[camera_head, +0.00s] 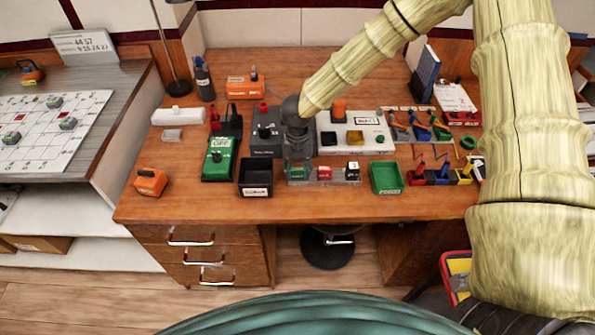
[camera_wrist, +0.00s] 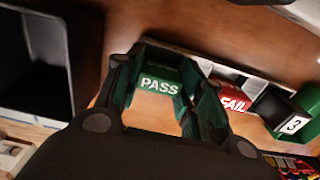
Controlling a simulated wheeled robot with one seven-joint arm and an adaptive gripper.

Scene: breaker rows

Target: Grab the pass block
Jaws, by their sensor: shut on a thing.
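The green pass block (camera_wrist: 160,84), with white "PASS" lettering, sits between the fingers of my gripper (camera_wrist: 158,98) in the wrist view. My gripper is shut on it. In the head view my gripper (camera_head: 298,170) points down over the left end of the grey rack, and the pass block (camera_head: 297,173) shows as a small green patch there. The red fail block (camera_wrist: 233,97) is just right of it; it also shows in the head view (camera_head: 324,172). I cannot tell whether the pass block is clear of the rack.
A black bin (camera_head: 255,178) stands left of the rack (camera_head: 338,178) and a green bin (camera_head: 386,177) right of it. A black block marked 3 (camera_wrist: 288,112) is beyond the fail block. A green breaker box (camera_head: 219,160) is further left. The desk's front strip is clear.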

